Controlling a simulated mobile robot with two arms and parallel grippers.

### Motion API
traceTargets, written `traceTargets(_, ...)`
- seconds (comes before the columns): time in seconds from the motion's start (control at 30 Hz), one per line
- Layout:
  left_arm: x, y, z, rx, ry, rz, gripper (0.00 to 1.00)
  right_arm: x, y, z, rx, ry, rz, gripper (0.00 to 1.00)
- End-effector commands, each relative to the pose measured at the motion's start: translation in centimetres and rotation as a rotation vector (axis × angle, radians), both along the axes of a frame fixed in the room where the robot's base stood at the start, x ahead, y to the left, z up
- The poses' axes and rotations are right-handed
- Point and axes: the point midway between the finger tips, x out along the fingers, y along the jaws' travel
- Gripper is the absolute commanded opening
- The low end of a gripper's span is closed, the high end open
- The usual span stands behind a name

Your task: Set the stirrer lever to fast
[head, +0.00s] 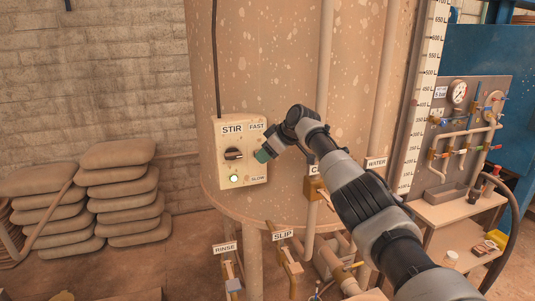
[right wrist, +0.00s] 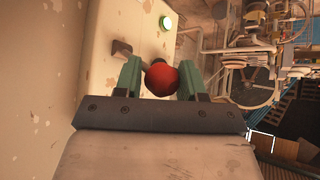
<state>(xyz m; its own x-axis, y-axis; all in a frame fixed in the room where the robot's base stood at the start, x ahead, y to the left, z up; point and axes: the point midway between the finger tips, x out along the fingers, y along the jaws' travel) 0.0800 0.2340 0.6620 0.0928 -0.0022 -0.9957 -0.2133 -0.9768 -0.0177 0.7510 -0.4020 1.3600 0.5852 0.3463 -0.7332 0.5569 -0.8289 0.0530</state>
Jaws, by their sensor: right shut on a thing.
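The beige STIR box (head: 225,170) is mounted on the big tank, with a FAST label (head: 256,127) at its upper right and a SLOW label (head: 258,178) at its lower right. My right gripper (head: 263,156) is at the box's right side, at a height between the two labels. In the right wrist view, my right gripper (right wrist: 160,72) is shut on the red ball end (right wrist: 161,79) of the stirrer lever, with a green finger on either side. The ball is hidden by the gripper in the head view. My left gripper is not in view.
A dark knob (head: 233,154) and a lit green lamp (head: 234,178) are on the box face, left of my gripper. A vertical pipe (head: 324,80) runs behind my right arm. RINSE and SLIP valves stand below. Stacked sacks (head: 123,195) lie at the left.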

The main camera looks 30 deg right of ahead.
Motion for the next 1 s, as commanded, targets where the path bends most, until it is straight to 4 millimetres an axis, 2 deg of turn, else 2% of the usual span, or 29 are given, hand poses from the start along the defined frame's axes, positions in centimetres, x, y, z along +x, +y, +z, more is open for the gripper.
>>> traceTargets(0.03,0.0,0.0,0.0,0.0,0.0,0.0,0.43,-0.1,0.4,-0.6,0.003,0.018,0.008,0.0)
traceTargets(0.37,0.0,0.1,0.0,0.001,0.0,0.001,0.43,-0.1,0.4,-0.7,0.003,0.021,0.009,0.0)
traceTargets(0.4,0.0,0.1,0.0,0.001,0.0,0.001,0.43,-0.1,0.4,-0.7,0.003,0.021,0.009,0.43)
traceTargets(0.5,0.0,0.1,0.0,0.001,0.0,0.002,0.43,-0.1,0.4,-0.6,0.003,0.018,0.007,0.58)
traceTargets(0.53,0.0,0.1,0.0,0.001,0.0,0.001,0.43,-0.1,0.3,-0.6,0.003,0.017,0.007,0.61)
traceTargets(0.8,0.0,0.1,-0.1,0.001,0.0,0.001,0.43,-0.1,0.1,-0.2,0.002,0.01,0.004,0.61)
traceTargets(1.0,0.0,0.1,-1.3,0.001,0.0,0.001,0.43,-0.9,-0.5,0.7,0.001,0.007,0.005,0.61)
